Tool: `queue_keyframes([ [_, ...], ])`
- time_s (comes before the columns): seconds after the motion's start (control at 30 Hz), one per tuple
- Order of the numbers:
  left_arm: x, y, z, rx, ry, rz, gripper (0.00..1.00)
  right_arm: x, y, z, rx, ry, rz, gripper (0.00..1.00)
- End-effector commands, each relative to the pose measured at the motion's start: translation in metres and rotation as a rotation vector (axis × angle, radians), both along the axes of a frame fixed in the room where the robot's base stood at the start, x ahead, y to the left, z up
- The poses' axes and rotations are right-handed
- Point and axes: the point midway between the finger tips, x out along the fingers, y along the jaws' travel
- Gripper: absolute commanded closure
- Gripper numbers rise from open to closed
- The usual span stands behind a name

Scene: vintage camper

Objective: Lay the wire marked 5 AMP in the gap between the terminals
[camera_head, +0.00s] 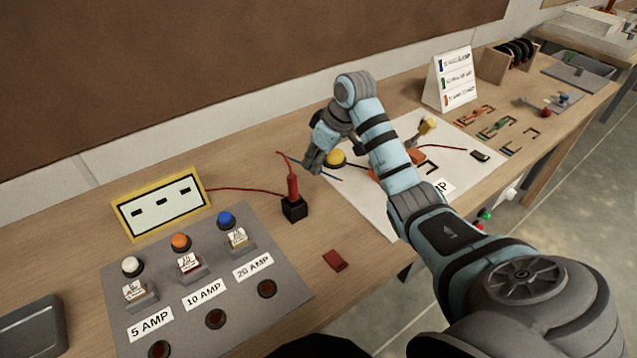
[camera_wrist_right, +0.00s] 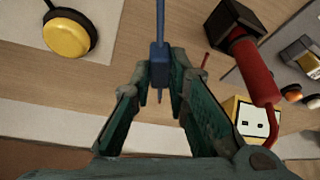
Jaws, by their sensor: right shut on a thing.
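My right gripper (camera_head: 313,168) is above the table near the white board's left edge. In the right wrist view its fingers (camera_wrist_right: 160,85) are shut on a blue probe-like piece (camera_wrist_right: 158,62) with a thin tip. The 5 AMP label (camera_head: 150,325) is on the grey panel. Behind it is a block with a small card (camera_head: 137,290), its print unreadable; I cannot make out a wire there. The white board (camera_head: 385,215) carries a yellow button (camera_head: 335,158) and orange parts (camera_head: 382,178) partly hidden by my right arm. I cannot identify the terminal gap. My left gripper is not in view.
A red probe (camera_head: 293,187) stands in a black holder (camera_head: 294,209), wired to a yellow-framed meter (camera_head: 160,205). A folded card (camera_head: 450,80) and coloured brackets (camera_head: 497,127) are at the right. A grey tray (camera_head: 33,328) is at the left.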

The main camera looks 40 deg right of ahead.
Motion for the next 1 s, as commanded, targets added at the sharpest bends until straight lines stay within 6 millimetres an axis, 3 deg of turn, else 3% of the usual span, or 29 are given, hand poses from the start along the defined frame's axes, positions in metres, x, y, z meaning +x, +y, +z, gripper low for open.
queue_keyframes([
  [0.03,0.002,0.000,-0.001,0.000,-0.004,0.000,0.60,0.000,0.001,-0.013,0.001,0.003,0.001,1.00],
  [0.33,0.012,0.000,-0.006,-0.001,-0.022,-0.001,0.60,0.001,0.002,-0.064,0.001,0.001,0.003,1.00],
  [0.67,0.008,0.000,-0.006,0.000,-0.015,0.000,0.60,0.001,0.002,-0.070,0.000,-0.001,0.003,1.00],
  [0.7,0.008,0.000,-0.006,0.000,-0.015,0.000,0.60,0.001,0.002,-0.070,0.000,-0.001,0.003,0.78],
  [0.8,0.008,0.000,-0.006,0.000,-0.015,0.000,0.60,0.001,0.002,-0.070,0.000,-0.001,0.003,0.65],
  [1.0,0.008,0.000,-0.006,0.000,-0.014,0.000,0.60,0.001,0.002,-0.070,0.000,-0.001,0.003,0.65],
])
